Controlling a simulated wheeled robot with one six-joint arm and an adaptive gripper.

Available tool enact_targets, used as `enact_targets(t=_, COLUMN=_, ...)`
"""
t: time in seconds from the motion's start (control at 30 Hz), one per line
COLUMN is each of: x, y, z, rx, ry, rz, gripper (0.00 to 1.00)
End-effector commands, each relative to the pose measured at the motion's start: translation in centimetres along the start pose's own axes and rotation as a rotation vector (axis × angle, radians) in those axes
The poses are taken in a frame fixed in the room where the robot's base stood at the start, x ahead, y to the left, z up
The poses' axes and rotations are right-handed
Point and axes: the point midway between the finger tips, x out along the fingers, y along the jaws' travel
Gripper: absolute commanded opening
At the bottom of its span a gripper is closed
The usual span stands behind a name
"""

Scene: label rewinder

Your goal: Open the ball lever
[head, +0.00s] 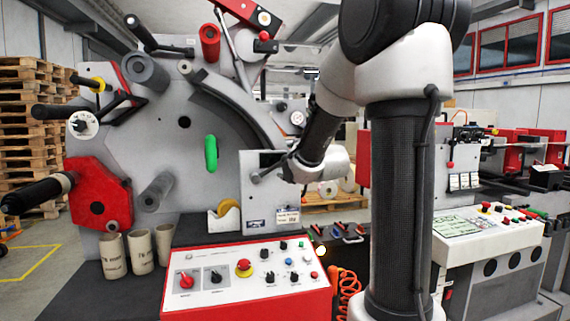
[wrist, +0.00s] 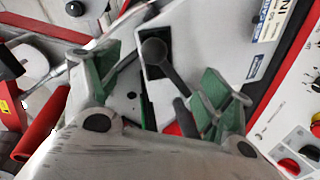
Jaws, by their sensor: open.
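The ball lever has a dark grey ball (wrist: 153,50) on a dark stem. In the wrist view it stands out of a black slot in a pale panel. In the head view my fingers cannot be made out clearly.
A red-framed control panel (head: 247,275) with knobs and buttons lies below the box. A green handle (head: 211,153) is on the machine's grey plate. Cardboard cores (head: 113,255) stand at the left. A red roller (wrist: 40,124) shows left of my gripper in the wrist view.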

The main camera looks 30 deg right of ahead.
Motion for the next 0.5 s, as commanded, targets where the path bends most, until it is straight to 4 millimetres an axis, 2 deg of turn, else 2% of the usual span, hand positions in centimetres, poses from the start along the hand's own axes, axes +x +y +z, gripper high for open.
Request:
enact_targets(t=0.1, x=-2.4, y=0.1, z=-0.1, rx=-0.001, ry=0.002, rz=0.002, gripper=0.8)
enact_targets(t=0.2, x=-3.7, y=0.1, z=-0.1, rx=-0.002, ry=0.002, rz=0.001, gripper=0.8)
enact_targets(t=0.33, x=-4.6, y=0.0, z=-0.1, rx=-0.001, ry=0.002, rz=0.001, gripper=0.8)
enact_targets(t=0.5, x=-4.8, y=0.0, z=-0.1, rx=-0.001, ry=0.002, rz=0.0, gripper=0.8)
